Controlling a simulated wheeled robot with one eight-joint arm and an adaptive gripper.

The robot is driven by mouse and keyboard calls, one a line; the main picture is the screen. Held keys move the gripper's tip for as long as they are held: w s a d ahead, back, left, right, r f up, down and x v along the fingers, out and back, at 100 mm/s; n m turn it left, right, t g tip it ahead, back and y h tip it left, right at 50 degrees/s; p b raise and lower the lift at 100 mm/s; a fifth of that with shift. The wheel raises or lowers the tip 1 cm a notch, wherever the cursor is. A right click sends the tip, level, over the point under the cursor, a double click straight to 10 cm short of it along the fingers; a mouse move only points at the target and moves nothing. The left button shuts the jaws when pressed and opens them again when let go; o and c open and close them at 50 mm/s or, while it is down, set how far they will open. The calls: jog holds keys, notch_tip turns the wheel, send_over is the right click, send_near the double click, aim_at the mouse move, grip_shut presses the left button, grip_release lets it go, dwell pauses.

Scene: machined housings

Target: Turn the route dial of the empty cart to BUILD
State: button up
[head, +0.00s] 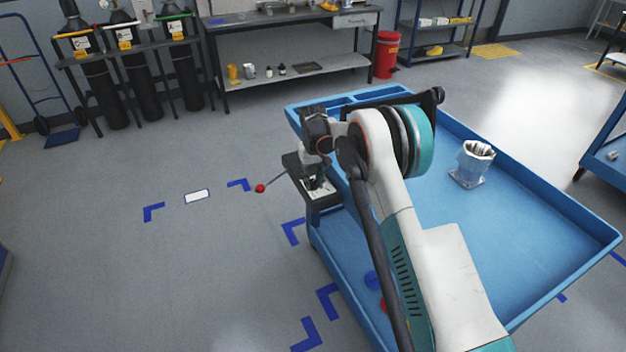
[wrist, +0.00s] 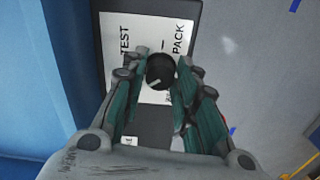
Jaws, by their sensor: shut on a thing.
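The route dial (wrist: 160,71) is a round black knob with a pale pointer line, on a white label plate (wrist: 112,62) in the wrist view. TEST reads on the plate's left and PACK on its right; other lettering below the knob is mostly hidden. My gripper (wrist: 160,78) has its two fingers on either side of the knob, shut on it. In the head view my gripper (head: 314,180) points down at the dark dial box (head: 325,201) on the left side of the blue cart (head: 545,195). The knob itself is hidden there.
One grey-white housing (head: 472,163) stands on the cart's top tray. A lever with a red ball (head: 260,188) sticks out left of the dial box. Another blue cart (head: 604,165) stands at the right edge. The floor at left is open, with blue markings.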

aim_at(313, 181)
jog(key=shift+m, duration=0.6)
jog(key=o, duration=1.1)
notch_tip(313, 181, up, 12)
jog(key=shift+r, duration=0.1)
